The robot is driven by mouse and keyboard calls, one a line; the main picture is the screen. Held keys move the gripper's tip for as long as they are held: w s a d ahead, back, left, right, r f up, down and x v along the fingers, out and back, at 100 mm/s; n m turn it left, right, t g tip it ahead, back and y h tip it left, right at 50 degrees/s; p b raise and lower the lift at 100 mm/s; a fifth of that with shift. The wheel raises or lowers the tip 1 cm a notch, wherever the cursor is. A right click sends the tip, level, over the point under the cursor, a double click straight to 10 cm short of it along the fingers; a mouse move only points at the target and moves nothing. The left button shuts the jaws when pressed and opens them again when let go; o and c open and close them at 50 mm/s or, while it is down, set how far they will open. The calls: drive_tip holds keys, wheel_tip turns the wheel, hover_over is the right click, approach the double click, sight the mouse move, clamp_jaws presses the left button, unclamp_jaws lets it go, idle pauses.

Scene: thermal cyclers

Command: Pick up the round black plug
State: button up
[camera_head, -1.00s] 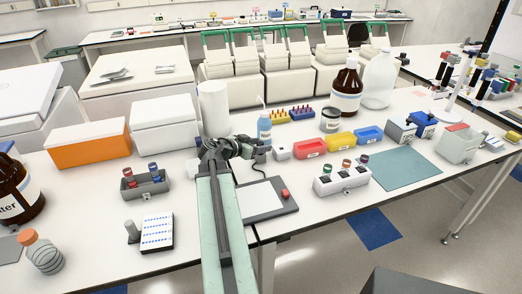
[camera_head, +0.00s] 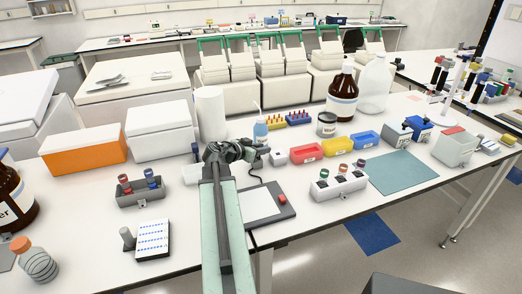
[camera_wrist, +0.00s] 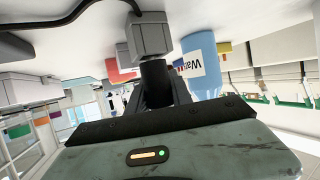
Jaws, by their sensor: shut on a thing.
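My gripper (camera_head: 262,149) is in the middle of the bench in the head view, low beside a water bottle and a small pale grey box (camera_head: 279,158). In the wrist view my gripper (camera_wrist: 157,88) is shut on a dark round piece, apparently the black plug (camera_wrist: 155,72), mostly covered by the black fingers. The grey box (camera_wrist: 153,38) stands right beyond the plug, with a black cable near it. Whether plug and box touch cannot be told. In the head view the plug is hidden by my gripper.
Red (camera_head: 306,153), yellow (camera_head: 336,145) and blue (camera_head: 366,139) bins are to the right. A flat device (camera_head: 262,203) lies in front. The teal mat (camera_head: 402,171) is bare.

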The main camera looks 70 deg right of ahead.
wheel_tip(320, 180, up, 10)
drive_tip(key=p, duration=0.9)
drive_tip(key=shift+f, duration=0.2)
drive_tip(key=shift+f, duration=0.1)
drive_tip(key=b, duration=0.2)
hover_over(282, 151)
wheel_tip(282, 151, down, 2)
drive_tip(key=f+b, duration=0.4)
drive_tip(key=shift+d+f, duration=0.1)
drive_tip(key=shift+d, duration=0.1)
drive_tip(key=shift+f+b, duration=0.15)
drive_tip(key=shift+b, duration=0.2)
drive_tip(key=shift+f+b, duration=0.8)
drive_tip(key=shift+b, duration=0.05)
drive_tip(key=shift+f, duration=0.15)
drive_tip(key=shift+f+b, duration=0.35)
drive_tip(key=shift+b, duration=0.15)
